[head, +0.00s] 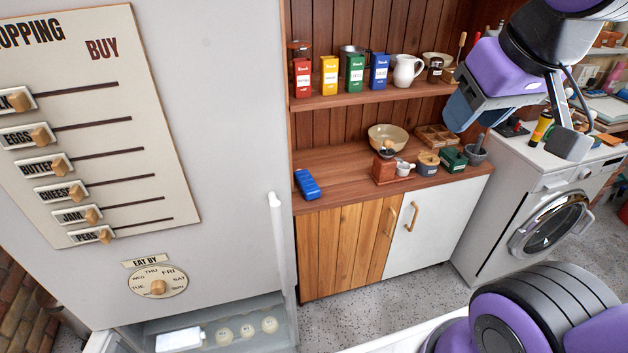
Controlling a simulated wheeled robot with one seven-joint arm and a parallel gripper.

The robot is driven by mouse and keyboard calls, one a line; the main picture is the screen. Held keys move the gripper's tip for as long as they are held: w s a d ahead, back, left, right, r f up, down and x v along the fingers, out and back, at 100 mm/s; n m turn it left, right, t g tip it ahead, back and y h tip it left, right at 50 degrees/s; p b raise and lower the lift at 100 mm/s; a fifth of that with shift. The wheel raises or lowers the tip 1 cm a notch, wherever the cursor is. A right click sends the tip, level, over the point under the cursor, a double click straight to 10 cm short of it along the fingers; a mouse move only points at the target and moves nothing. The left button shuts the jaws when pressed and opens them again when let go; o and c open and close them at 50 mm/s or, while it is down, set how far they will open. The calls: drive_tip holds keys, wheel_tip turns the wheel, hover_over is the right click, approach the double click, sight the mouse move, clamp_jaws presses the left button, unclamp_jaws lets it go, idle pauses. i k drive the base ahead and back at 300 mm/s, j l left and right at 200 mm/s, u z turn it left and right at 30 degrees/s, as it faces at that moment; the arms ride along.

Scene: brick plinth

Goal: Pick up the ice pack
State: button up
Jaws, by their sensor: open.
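A small blue block (307,184), which looks like the ice pack, lies at the left front of the wooden counter (340,170). Its markings are too small to read. My gripper (515,130) is at the upper right, in front of the counter's right end and the washing machine. Its jaws are apart, with nothing seen between them. It is well to the right of the blue block and apart from it.
A mill (384,168), a bowl (388,137) and small pots stand further right on the counter. Coloured tins (355,72) and a jug (406,70) line the shelf above. A white fridge (225,150) stands at left, its lower compartment (220,320) open.

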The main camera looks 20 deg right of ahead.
sight(309, 190)
drive_tip(key=i+l+u, duration=0.1)
drive_tip(key=u, duration=0.35)
drive_tip(key=l+u, duration=0.6)
drive_tip(key=u, duration=0.3)
drive_tip(key=l+u, duration=0.1)
drive_tip(key=l, duration=0.45)
drive_tip(key=k+l+u, duration=0.1)
drive_tip(key=l, duration=0.45)
drive_tip(key=l+u, duration=0.1)
drive_tip(key=l, duration=0.4)
drive_tip(key=k+l+u, duration=0.1)
drive_tip(key=l, duration=0.45)
